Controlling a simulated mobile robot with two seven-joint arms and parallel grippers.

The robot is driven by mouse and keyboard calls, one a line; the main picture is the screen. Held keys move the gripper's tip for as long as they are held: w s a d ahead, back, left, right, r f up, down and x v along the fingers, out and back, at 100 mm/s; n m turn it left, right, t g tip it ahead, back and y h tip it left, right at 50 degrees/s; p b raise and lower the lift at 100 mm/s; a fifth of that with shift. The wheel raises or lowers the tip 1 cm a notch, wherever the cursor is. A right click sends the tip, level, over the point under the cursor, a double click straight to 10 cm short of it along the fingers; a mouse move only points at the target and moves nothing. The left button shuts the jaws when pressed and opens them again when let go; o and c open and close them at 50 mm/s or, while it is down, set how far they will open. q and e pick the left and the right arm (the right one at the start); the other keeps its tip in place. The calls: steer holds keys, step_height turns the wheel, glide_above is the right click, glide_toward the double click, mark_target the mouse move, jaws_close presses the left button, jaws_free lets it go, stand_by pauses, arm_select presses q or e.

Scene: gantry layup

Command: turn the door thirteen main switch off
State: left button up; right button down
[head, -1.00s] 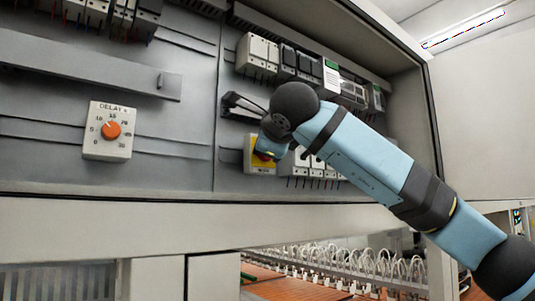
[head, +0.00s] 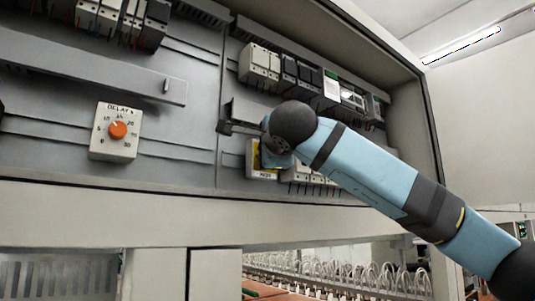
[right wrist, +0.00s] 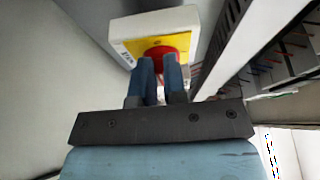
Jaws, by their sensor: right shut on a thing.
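The main switch is a white box with a yellow plate and a red knob. In the head view the switch box (head: 262,174) sits low in the cabinet's right part, mostly covered by my right wrist. In the right wrist view the yellow plate (right wrist: 183,43) and the red knob (right wrist: 161,51) show at the top. My right gripper (right wrist: 160,63) has its blue fingers closed on the red knob. The knob's pointing direction is hidden by the fingers. My left gripper is in no view.
A white delay dial box (head: 114,132) with an orange knob is on the panel to the left. White breakers (head: 305,172) sit right beside the switch, partly behind my arm. More modules (head: 259,65) line the rail above. The cabinet's front lip (head: 120,212) runs below.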

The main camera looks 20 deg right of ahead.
steer(key=c, duration=1.2)
jaws_free()
steer(key=s+b, duration=0.1)
steer(key=s, duration=0.3)
steer(key=s+b, duration=0.1)
steer(key=s, duration=0.4)
steer(key=s+b, duration=0.1)
steer(key=s, duration=0.3)
steer(key=shift+s+a+b, duration=0.3)
steer(key=shift+s+b, duration=0.05)
steer(key=shift+b, duration=0.05)
steer(key=shift+f, duration=0.15)
